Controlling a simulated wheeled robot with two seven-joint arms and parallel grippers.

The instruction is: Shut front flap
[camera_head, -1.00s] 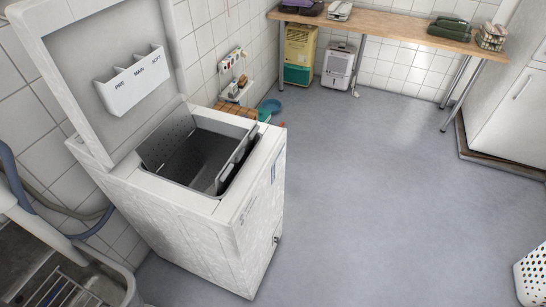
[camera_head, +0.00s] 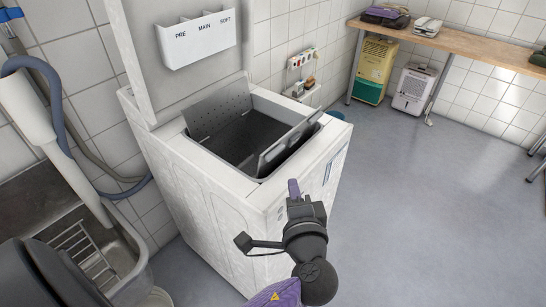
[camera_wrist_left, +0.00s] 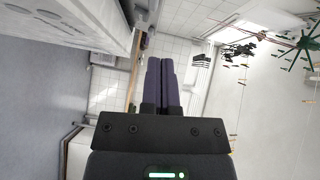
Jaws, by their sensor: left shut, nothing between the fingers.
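The white top-loading washer (camera_head: 215,205) stands with its lid (camera_head: 175,75) raised. The dark drum opening (camera_head: 245,138) is uncovered. The front flap (camera_head: 288,143), grey with a latch cut-out, stands tilted up along the opening's right side. The perforated back flap (camera_head: 218,112) stands up on the opposite side. My left gripper (camera_head: 293,188) is just in front of the washer's front top edge in the picture, apart from the front flap. Its purple fingers are shut and empty, as the left wrist view shows (camera_wrist_left: 161,85). My right gripper is not in view.
A metal sink (camera_head: 120,260) with a rack and hoses lies left of the washer. A wall shelf with small items (camera_head: 303,90) is behind it. A wooden bench (camera_head: 455,38), a yellow-green box (camera_head: 374,68) and a white dehumidifier (camera_head: 412,88) stand farther back. The floor at right is clear.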

